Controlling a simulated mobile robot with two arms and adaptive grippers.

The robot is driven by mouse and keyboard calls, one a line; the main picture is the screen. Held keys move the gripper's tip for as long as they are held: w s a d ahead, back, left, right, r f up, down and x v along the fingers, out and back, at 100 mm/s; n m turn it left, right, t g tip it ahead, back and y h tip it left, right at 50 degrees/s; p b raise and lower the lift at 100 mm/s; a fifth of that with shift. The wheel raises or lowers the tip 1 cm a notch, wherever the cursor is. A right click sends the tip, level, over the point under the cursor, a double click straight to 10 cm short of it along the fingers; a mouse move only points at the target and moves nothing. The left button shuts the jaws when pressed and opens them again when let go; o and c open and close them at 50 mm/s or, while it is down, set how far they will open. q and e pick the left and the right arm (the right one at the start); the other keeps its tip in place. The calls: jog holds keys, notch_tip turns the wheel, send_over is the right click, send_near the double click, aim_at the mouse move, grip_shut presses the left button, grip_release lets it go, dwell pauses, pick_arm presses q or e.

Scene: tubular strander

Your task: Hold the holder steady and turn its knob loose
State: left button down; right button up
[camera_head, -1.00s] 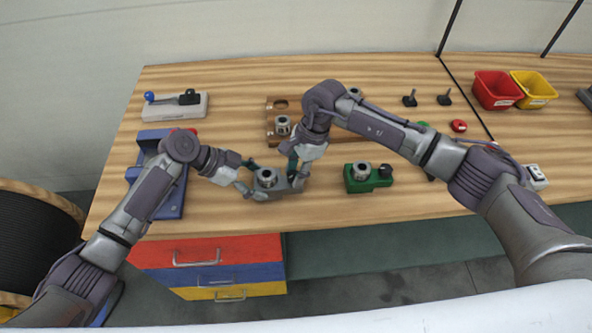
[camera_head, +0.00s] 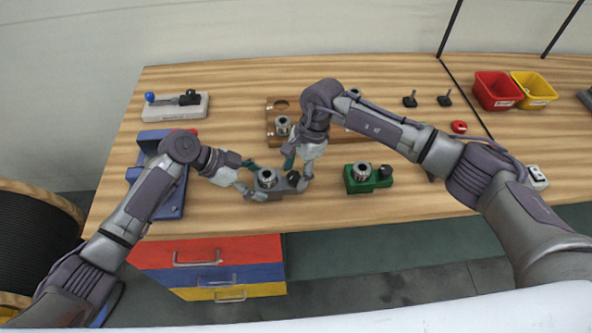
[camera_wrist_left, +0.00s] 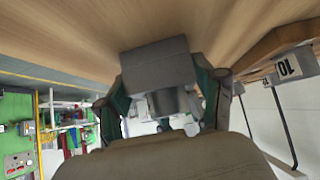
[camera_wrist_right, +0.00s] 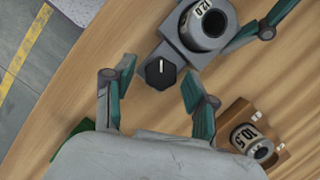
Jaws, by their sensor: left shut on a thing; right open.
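The grey holder (camera_head: 272,192) lies on the table in the head view, with a steel ring marked 12.0 (camera_wrist_right: 205,22) on it. Its black knob (camera_wrist_right: 160,72) with a white line shows in the right wrist view and also in the head view (camera_head: 294,177). My left gripper (camera_head: 254,181) is shut on the holder's left end; the left wrist view shows the grey holder body (camera_wrist_left: 157,65) between its fingers (camera_wrist_left: 160,88). My right gripper (camera_wrist_right: 155,85) is open, with its fingers on either side of the knob and apart from it.
A green holder (camera_head: 360,187) with a similar ring and knob stands to the right. A wooden block (camera_head: 272,128) with rings is behind. A blue stand (camera_head: 172,205) is at left. Red (camera_head: 497,92) and yellow (camera_head: 535,88) bins are far right.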

jog(key=shift+v, duration=2.5)
jog(key=m, duration=0.1)
jog(key=s+r+m, duration=0.1)
jog(key=m, duration=0.1)
jog(key=shift+s+t, duration=0.15)
jog(key=shift+t, duration=0.25)
jog(key=f+m+t, duration=0.1)
jog(key=f+m, duration=0.2)
jog(key=a+f+m+t, duration=0.1)
jog(key=f+m, duration=0.2)
jog(key=m, duration=0.1)
jog(key=shift+a, duration=0.15)
